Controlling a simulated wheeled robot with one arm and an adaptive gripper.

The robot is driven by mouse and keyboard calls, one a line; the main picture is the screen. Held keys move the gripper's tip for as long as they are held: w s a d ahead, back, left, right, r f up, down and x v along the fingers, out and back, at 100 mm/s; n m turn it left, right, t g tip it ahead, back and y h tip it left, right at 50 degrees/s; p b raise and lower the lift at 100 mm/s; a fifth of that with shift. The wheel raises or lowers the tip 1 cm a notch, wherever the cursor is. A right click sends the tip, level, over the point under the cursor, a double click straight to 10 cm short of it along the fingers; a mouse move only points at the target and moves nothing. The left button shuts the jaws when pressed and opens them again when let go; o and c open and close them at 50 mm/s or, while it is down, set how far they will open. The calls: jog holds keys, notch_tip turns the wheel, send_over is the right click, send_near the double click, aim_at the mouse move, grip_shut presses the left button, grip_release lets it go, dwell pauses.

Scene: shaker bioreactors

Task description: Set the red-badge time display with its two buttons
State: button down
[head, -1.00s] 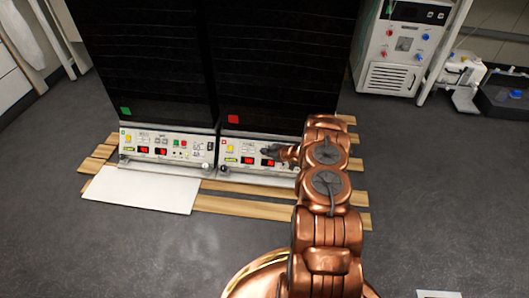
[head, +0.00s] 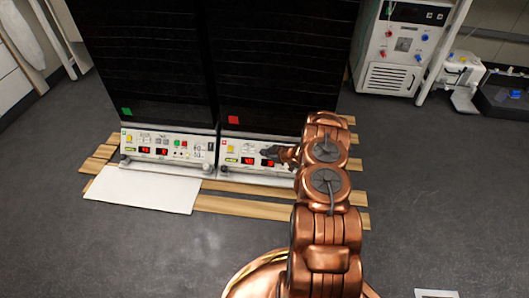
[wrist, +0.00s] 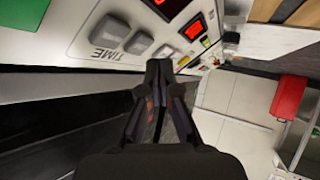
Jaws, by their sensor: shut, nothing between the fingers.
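The red-badge unit's control panel (head: 233,168) is on the right in the head view, under a black door with a red badge (head: 233,119). Its left red display (head: 247,161) and right red display (head: 268,162) are lit; the digits are too small to read surely.
A green-badge unit with a similar panel (head: 165,150) stands directly left. A white board (head: 140,190) and wooden slats (head: 245,208) lie on the floor in front. A white machine (head: 400,48) stands at back right.

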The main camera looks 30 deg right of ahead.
aim_at(262, 162)
jog(key=shift+s+a+r+p, duration=0.55)
jog(key=shift+s+r+p, duration=0.15)
jog(key=shift+r, duration=0.1)
jog(key=shift+s+a+r+p, duration=0.55)
jog(key=shift+r+p, duration=0.1)
jog(key=shift+r, duration=0.15)
